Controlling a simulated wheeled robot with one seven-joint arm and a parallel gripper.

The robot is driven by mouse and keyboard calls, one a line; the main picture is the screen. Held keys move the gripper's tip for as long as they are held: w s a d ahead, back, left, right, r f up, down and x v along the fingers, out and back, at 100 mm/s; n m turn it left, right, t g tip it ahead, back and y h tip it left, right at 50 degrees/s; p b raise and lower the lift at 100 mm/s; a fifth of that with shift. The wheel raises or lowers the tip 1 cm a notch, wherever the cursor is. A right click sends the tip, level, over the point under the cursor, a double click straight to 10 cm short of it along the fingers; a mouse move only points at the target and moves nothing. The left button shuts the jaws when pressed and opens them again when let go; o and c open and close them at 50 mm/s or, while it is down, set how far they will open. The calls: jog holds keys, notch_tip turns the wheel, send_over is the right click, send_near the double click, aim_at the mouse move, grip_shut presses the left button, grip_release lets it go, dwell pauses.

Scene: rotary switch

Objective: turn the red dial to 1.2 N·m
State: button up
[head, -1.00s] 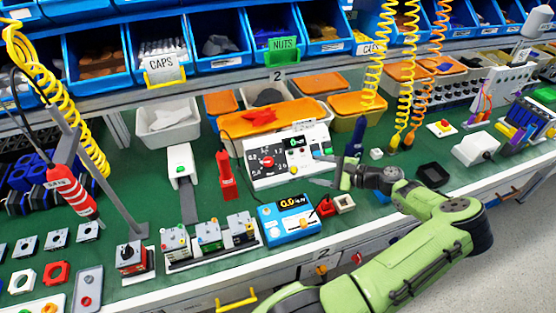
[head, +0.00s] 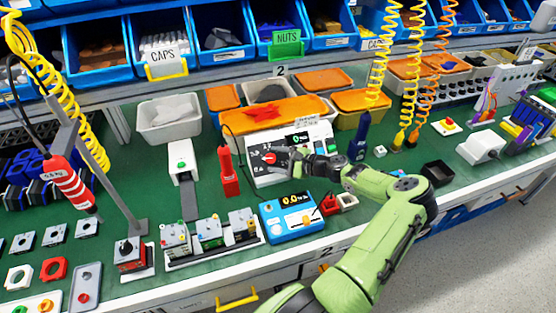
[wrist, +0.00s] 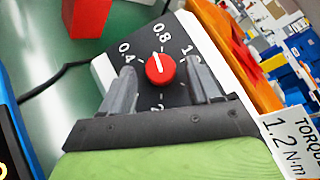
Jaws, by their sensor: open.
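The red dial (wrist: 160,69) sits on a black scale face on the white panel box. Its white mark points up and slightly left, close to the 0.8 label. The labels 0.4 on the left and one starting with 1 on the right also show; a lower label is partly hidden. My gripper (wrist: 163,72) is open, one finger on each side of the dial with visible gaps. Whether the tips touch the panel I cannot tell. In the head view my gripper (head: 284,158) is in front of the panel box (head: 262,140), beside the dial (head: 269,158).
A card (wrist: 288,140) reading TORQUE 1.2 N·m stands at the right. A red handheld tool (head: 229,172) stands left of the panel box. A blue meter (head: 290,218) is in front, and orange-lidded bins (head: 270,113) are behind.

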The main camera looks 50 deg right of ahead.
jog(key=shift+c, duration=0.3)
jog(key=c, duration=1)
jog(key=shift+s+a+m+p, duration=0.1)
jog(key=shift+m+p, duration=0.3)
jog(key=shift+a+m+t+h+p, duration=0.1)
jog(key=shift+m+t+h+p, duration=0.65)
jog(key=shift+m, duration=0.25)
jog(key=shift+a+f+m+t+h+p, duration=0.15)
jog(key=shift+m+t+h+p, duration=0.3)
jog(key=shift+m+h, duration=0.55)
jog(key=shift+a+f+m+t+h+p, duration=0.1)
jog(key=shift+m+t+h+p, duration=0.1)
jog(key=shift+m+h+p, duration=0.75)
jog(key=shift+m+b, duration=0.35)
jog(key=shift+m, duration=0.1)
jog(key=o, duration=1.1)
jog(key=shift+c, duration=0.2)
